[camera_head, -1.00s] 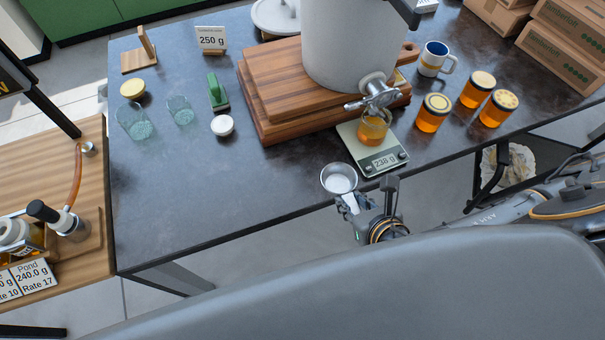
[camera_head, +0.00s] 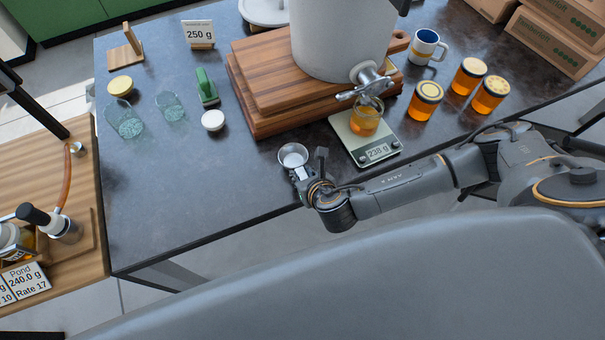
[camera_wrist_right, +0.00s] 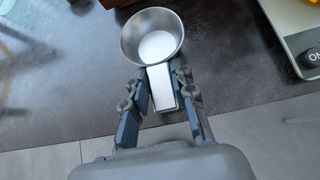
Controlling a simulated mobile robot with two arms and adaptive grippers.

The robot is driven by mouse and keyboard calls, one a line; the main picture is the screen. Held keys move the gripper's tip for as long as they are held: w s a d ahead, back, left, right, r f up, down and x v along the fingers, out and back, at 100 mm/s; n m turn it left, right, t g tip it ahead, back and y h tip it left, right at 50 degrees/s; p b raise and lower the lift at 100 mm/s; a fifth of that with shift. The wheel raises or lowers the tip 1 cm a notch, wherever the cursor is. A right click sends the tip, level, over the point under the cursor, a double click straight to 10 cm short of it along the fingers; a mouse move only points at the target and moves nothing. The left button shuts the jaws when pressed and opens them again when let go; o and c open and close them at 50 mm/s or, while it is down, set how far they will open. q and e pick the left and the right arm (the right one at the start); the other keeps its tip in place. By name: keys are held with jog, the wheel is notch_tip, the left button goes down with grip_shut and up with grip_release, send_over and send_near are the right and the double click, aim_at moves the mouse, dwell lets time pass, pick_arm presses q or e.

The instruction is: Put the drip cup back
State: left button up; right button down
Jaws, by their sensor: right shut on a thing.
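The drip cup (camera_head: 293,155) is a small round metal cup with a pale inside and a flat white handle. My right gripper (camera_head: 301,175) is shut on that handle, near the front edge of the dark table. In the right wrist view the cup (camera_wrist_right: 152,36) is beyond the fingertips, with its handle (camera_wrist_right: 162,88) between the fingers of the gripper (camera_wrist_right: 161,85). I cannot tell whether the cup touches the table. A jar of honey (camera_head: 365,121) stands on the scale (camera_head: 352,143), which reads 238 g, under the tap (camera_head: 364,82) of the big white tank (camera_head: 335,40). My left gripper is not in view.
A wooden board stack (camera_head: 262,88) supports the tank. Lidded honey jars (camera_head: 425,101) and a mug (camera_head: 426,46) stand right. The table's front left is clear.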

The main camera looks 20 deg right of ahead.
jog(key=shift+f, duration=0.6)
jog(key=c, duration=1.1)
grip_release()
jog(key=v, duration=1.2)
